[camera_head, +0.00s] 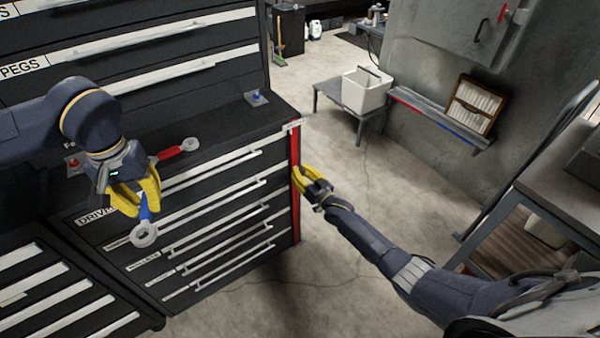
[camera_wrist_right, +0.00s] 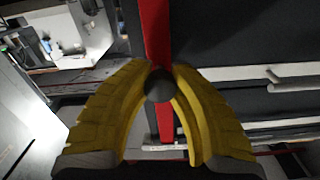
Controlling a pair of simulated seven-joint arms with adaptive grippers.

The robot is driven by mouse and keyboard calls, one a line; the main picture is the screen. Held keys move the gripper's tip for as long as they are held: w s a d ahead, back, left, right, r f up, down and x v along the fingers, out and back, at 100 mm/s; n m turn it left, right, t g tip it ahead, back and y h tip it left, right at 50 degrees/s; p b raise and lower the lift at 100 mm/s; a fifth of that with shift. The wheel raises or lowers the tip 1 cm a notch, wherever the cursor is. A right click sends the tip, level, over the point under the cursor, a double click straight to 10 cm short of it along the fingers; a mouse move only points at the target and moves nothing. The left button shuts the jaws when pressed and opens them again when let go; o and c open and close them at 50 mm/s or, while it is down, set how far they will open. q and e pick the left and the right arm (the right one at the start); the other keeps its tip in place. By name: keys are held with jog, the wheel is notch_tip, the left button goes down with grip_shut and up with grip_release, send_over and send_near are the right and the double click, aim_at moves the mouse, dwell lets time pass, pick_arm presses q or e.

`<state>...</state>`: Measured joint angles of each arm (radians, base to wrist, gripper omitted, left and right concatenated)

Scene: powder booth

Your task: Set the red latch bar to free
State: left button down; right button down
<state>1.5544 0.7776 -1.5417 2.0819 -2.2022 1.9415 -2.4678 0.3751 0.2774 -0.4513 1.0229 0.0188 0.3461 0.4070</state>
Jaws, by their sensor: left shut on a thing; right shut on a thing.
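The red latch bar (camera_head: 296,190) runs upright along the right front edge of the dark drawer cabinet (camera_head: 200,120). In the right wrist view the red bar (camera_wrist_right: 158,35) passes behind a dark round knob (camera_wrist_right: 160,86). My right gripper (camera_head: 302,177) is at the bar's upper half; its yellow fingers (camera_wrist_right: 160,90) are closed around the knob. My left gripper (camera_head: 143,200) points down in front of the cabinet, shut on a blue-handled ring tool (camera_head: 144,234), whose grey ring end hangs below the fingers.
A red-handled ring tool (camera_head: 180,149) lies on the cabinet's ledge, left of the bar. A white bin (camera_head: 366,90) stands on a low grey table behind. A workbench (camera_head: 560,180) is at the right. The floor between cabinet and workbench is open.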

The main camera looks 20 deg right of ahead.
jog(key=shift+f, duration=0.15)
jog(key=shift+w+d, duration=0.3)
jog(key=shift+d, duration=0.65)
jog(key=shift+w+d, duration=0.25)
jog(key=shift+d, duration=0.7)
jog(key=c, duration=1.3)
grip_release()
jog(key=shift+d+f, duration=0.1)
jog(key=shift+c, duration=0.2)
jog(key=shift+o, duration=1.4)
jog(key=v, duration=1.2)
